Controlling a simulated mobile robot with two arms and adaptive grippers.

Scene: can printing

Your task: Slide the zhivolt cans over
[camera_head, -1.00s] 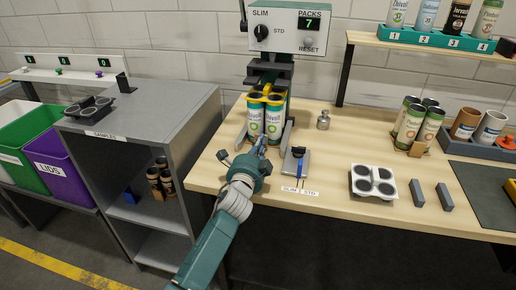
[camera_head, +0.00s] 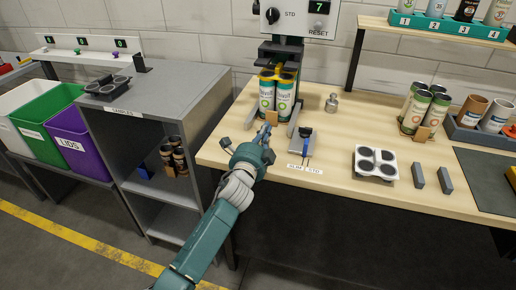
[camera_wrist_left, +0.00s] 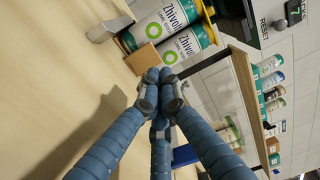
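Two white-and-green Zhivolt cans (camera_head: 266,94) (camera_head: 285,97) stand side by side under the press, with a yellow piece at their tops. They also show in the left wrist view (camera_wrist_left: 160,35) (camera_wrist_left: 185,45), tilted by the camera angle. A small tan block (camera_head: 271,117) stands at their front; it shows in the wrist view (camera_wrist_left: 142,58) too. My left gripper (camera_head: 265,132) is just in front of the block. In the wrist view its fingertips (camera_wrist_left: 160,76) are together with nothing seen between them, close to the block; contact is unclear. My right gripper is out of view.
The press (camera_head: 299,20) has a dial and reads 7. A grey fixture with a blue-handled part (camera_head: 303,143) sits right of my gripper, by the SLIM/STD labels. A white tray (camera_head: 376,163), two grey blocks (camera_head: 417,175) and a can group (camera_head: 424,108) stand further right. A grey shelf unit (camera_head: 150,95) is left.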

